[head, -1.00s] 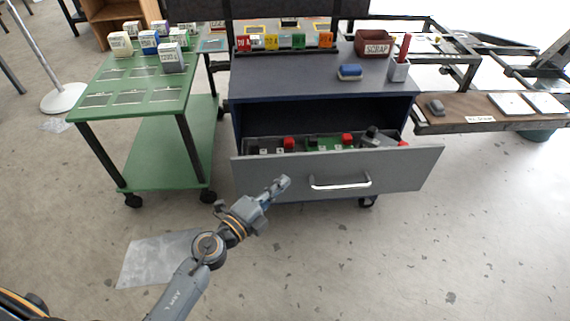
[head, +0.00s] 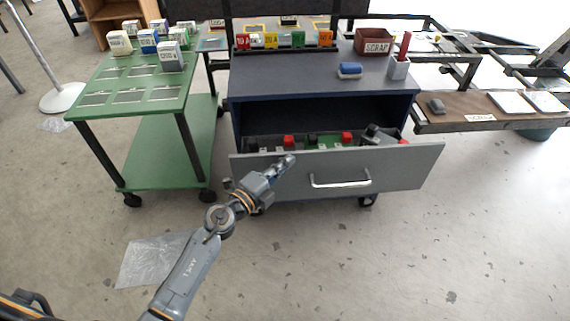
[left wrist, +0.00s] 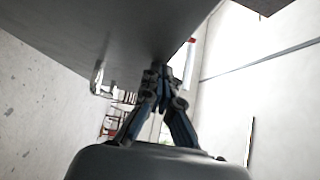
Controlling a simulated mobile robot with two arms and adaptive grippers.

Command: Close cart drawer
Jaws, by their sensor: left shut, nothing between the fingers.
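The dark blue cart (head: 325,82) stands in the middle of the head view. Its grey drawer (head: 405,170) is pulled well out, with a silver bar handle (head: 340,181) on the front. Red, green and dark items show inside the drawer. My left gripper (head: 289,160) is shut and empty, its tips at the drawer front, left of the handle near the top edge. In the left wrist view the fingertips (left wrist: 159,72) are close to the grey drawer panel (left wrist: 110,35), and the handle (left wrist: 97,80) shows left of them. I cannot tell whether they touch. My right gripper is not in view.
A green cart (head: 150,90) with small labelled boxes stands at left. On the cart top are a scrap bin (head: 374,41), a blue eraser-like block (head: 349,70) and a cup with a red item (head: 399,68). A brown shelf (head: 470,117) is at right. The floor in front is clear.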

